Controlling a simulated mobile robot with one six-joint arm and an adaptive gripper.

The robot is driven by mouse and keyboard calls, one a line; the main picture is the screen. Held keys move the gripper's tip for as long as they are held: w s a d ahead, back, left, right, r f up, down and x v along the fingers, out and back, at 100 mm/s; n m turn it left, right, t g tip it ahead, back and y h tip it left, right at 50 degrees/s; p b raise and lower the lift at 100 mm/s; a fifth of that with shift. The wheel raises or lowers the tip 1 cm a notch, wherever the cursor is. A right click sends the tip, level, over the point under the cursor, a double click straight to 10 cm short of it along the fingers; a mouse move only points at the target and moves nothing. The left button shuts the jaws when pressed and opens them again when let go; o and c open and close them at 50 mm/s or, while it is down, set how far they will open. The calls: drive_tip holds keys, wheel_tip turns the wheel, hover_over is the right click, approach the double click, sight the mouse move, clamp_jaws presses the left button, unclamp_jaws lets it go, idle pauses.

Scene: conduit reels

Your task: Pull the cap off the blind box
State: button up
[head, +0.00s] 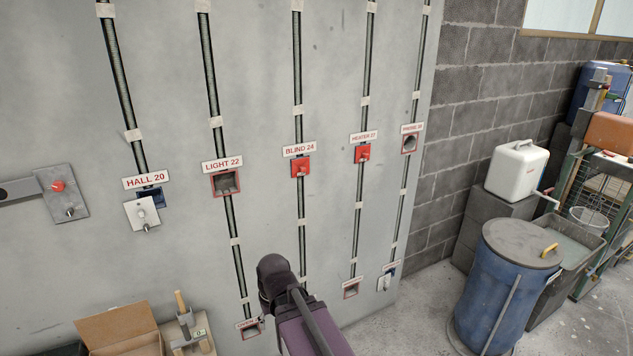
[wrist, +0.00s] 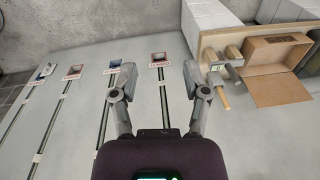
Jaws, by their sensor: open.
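The blind box, labelled BLIND 24, is on the grey wall panel near the middle of the head view. A red cap (head: 301,167) with a small red knob covers it. I cannot make out the blind box in the wrist view. My gripper (wrist: 160,76) is open and empty in the wrist view, its two fingers apart over the panel. In the head view my dark arm rises from the bottom, below the blind box and apart from it; the fingers do not show there.
A red-capped heater box (head: 363,153) is to the right, an open light box (head: 226,183) to the left. A switch plate (head: 142,212) hangs under HALL 20. Below left are a cardboard box (head: 120,335) and wooden-handled tools (head: 184,315). A blue barrel (head: 497,290) stands right.

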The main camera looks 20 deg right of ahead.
drive_tip(key=w+r+m+t+y, duration=0.1)
drive_tip(key=w+r+t+y, duration=0.15)
drive_tip(key=w, duration=0.45)
drive_tip(key=w+r+m+t+y, duration=0.1)
drive_tip(key=w+m+t+y, duration=0.15)
drive_tip(key=w, duration=0.45)
drive_tip(key=m+t+h, duration=0.5)
drive_tip(key=m+t, duration=0.7)
drive_tip(key=m, duration=0.2)
approach(304, 171)
drive_tip(key=w, duration=0.1)
drive_tip(key=shift+w, duration=0.1)
drive_tip(key=shift+w, duration=0.15)
drive_tip(key=shift+w+a, duration=0.2)
drive_tip(key=shift+w, duration=4.15)
